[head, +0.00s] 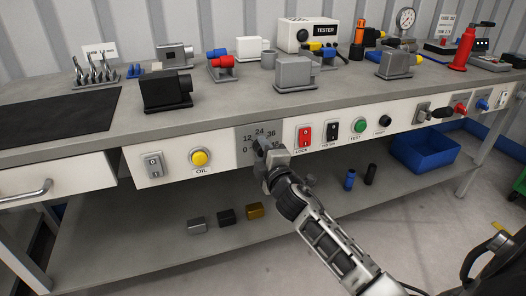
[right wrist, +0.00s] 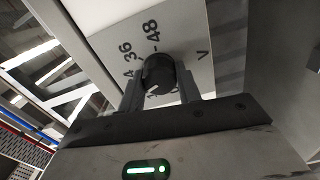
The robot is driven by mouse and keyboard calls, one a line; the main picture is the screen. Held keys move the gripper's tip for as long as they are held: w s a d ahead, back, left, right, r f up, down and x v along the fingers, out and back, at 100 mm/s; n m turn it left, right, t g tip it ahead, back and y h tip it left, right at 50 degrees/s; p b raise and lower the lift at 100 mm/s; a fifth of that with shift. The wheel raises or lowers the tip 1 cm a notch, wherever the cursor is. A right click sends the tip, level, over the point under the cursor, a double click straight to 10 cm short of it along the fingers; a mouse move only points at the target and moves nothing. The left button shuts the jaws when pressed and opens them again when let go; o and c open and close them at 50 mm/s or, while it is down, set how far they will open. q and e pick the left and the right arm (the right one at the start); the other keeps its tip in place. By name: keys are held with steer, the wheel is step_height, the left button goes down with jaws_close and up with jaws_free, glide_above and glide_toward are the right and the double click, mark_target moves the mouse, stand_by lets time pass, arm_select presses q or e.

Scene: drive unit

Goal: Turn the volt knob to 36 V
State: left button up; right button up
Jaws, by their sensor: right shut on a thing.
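The volt knob (right wrist: 158,70) is a dark round knob on a grey dial plate (head: 244,135) in the bench's front panel. The plate carries 0, 12, 24, 36 and 48. My right gripper (head: 266,152) is at the knob and covers most of it in the head view. In the right wrist view the two fingers of my right gripper (right wrist: 160,88) are shut on the knob, one on each side. The knob's white mark points to the lower left there, away from 36 and 48. Which numeral it meets is hidden. My left gripper is not in view.
A yellow OIL button (head: 199,157) is left of the dial. A red LOCK switch (head: 304,138), a black switch (head: 332,131) and a green TEST button (head: 358,125) are to its right. A drawer handle (head: 25,191) sticks out at far left. Small blocks lie on the shelf below.

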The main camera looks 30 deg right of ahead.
steer(key=shift+m, duration=1)
steer(key=shift+r+m+p, duration=0.1)
steer(key=shift+m+p, duration=0.3)
steer(key=shift+m, duration=0.9)
steer(key=shift+m+p, duration=0.55)
steer(key=shift+m, duration=0.45)
steer(key=m+p, duration=0.1)
steer(key=m, duration=0.1)
steer(key=shift+m, duration=0.3)
steer(key=m+p, duration=0.1)
steer(key=m, duration=0.1)
steer(key=shift+m+p, duration=0.4)
arm_select(q)
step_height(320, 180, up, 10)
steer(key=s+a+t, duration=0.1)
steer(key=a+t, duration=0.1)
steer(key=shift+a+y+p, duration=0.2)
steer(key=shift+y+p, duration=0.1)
steer(key=shift+p, duration=0.05)
arm_select(e)
steer(key=shift+d+m, duration=0.1)
steer(key=shift+m, duration=0.7)
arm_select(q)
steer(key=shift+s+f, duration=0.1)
